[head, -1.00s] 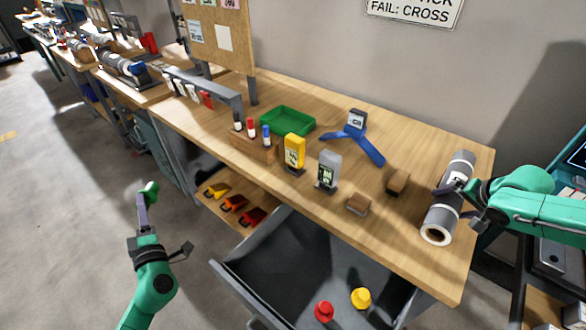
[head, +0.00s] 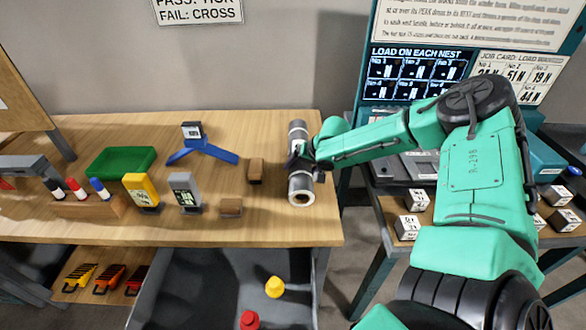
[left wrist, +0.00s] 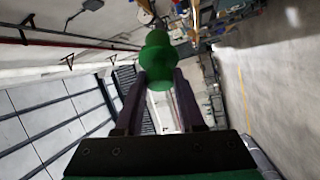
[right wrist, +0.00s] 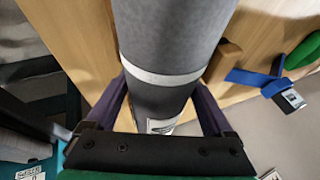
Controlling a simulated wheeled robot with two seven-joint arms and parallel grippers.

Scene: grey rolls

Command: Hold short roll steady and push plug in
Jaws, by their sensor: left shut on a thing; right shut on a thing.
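The grey roll (head: 301,185) lies near the right end of the bench, its dark open end with a pale rim facing the front edge. My right gripper (head: 304,160) is shut around its middle. In the right wrist view the roll (right wrist: 168,40), with a pale band and a printed label, runs between the fingers. In the left wrist view my left gripper (left wrist: 160,95) is shut on a green plug (left wrist: 158,58), which sticks out past the fingertips. The left gripper is outside the head view, apart from the roll.
Two wooden blocks (head: 255,171) (head: 231,208) lie left of the roll. A yellow meter (head: 141,192), a grey meter (head: 185,192), a blue stand (head: 205,150) and a green tray (head: 121,162) stand further left. The open drawer (head: 190,275) below holds red and yellow plugs.

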